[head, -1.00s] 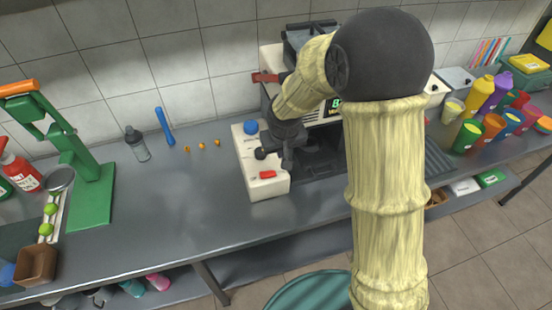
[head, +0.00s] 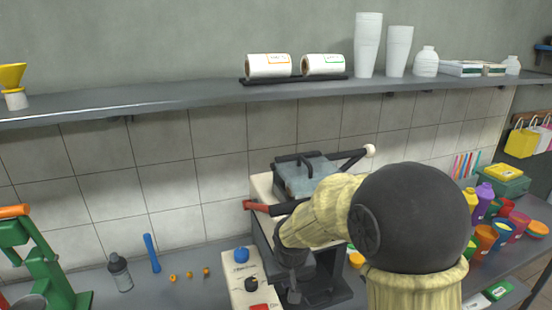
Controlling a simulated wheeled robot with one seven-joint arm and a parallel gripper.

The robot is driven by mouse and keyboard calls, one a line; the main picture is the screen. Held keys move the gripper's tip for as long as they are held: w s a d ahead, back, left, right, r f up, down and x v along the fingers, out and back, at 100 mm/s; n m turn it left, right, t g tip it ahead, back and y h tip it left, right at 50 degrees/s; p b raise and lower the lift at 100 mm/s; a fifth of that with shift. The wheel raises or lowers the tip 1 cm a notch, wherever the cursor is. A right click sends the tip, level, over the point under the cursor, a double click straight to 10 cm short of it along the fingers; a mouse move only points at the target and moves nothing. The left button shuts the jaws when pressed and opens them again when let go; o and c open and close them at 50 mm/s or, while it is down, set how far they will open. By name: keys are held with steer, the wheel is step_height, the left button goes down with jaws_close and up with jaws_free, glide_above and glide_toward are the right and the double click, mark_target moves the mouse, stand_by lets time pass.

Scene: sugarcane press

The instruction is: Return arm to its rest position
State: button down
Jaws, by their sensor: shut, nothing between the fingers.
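My arm fills the right-centre of the head view, with pale yellow, cane-like links and a large dark round joint. My gripper (head: 294,294) points down at the arm's lower left end, shut and empty. It is just right of the white control box (head: 238,286), which has a blue knob (head: 241,255), a black knob and a red button. The press machine (head: 262,190) stands behind my arm, with a grey metal lid on top. My arm hides much of its front.
A red-ended lever (head: 262,206) and a white-knobbed lever (head: 352,158) stick out from the machine. A shelf (head: 150,103) with rolls and cup stacks runs above. A green hand press (head: 45,265) and a grey bottle (head: 120,272) stand left. Colourful cups (head: 487,237) stand right.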

steer(key=s+d+m, duration=0.3)
steer(key=s+d, duration=0.9)
steer(key=s, duration=0.2)
steer(key=shift+s+d+g, duration=0.2)
steer(key=shift+d+g, duration=0.05)
steer(key=shift+g, duration=0.05)
